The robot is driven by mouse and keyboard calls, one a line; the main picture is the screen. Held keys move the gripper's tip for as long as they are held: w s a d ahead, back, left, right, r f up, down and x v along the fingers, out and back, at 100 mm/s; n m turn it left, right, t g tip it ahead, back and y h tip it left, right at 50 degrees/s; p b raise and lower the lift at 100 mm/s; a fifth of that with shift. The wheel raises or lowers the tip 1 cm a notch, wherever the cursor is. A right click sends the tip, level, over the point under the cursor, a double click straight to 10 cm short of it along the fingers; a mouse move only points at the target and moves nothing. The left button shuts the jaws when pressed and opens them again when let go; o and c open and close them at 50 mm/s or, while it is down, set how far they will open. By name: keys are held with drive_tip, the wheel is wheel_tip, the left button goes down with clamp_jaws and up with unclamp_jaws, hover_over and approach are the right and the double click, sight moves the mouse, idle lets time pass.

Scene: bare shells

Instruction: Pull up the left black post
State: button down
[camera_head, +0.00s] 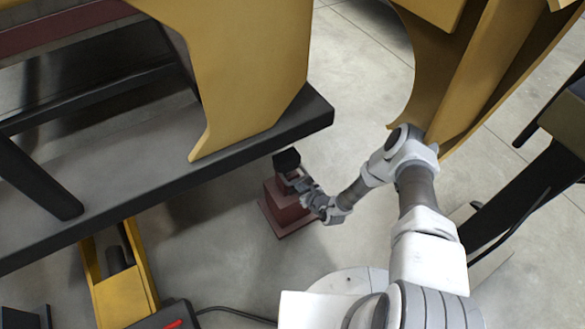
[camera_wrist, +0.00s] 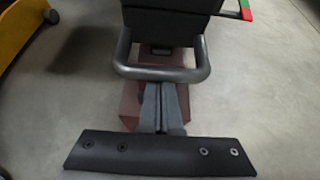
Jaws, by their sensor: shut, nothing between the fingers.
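A black block (camera_head: 287,160) tops a dark red stepped stand (camera_head: 283,204) on the floor in the head view. In the wrist view the black block (camera_wrist: 170,18) fills the top middle, with a grey U-shaped bar (camera_wrist: 162,74) on its near side. I cannot tell whether this block is the left black post. My gripper (camera_head: 303,184) is at the near right side of the stand, close to the block. In the wrist view my gripper (camera_wrist: 165,88) is shut and empty, its fingertips at the bar. Whether they touch it I cannot tell.
A dark-edged platform (camera_head: 150,186) with yellow curved panels (camera_head: 250,60) rises to the left, its corner near the block. A yellow frame (camera_head: 122,298) stands at lower left. Another yellow curved shell (camera_head: 470,60) is at upper right. Grey floor (camera_head: 235,245) lies open around the stand.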

sight(291, 164)
drive_tip(key=shift+r+p, duration=5.15)
drive_tip(key=shift+r, duration=0.7)
drive_tip(key=shift+f+b, duration=1.15)
drive_tip(key=shift+f, duration=0.35)
drive_tip(key=shift+s+d+r+p, duration=0.1)
drive_tip(key=shift+s+d+p, duration=0.2)
drive_tip(key=shift+s+p, duration=0.1)
drive_tip(key=s+d+p, duration=0.2)
drive_tip(key=s+d, duration=0.2)
drive_tip(key=s, duration=0.2)
drive_tip(key=shift+s+d, duration=0.2)
drive_tip(key=shift+s, duration=0.15)
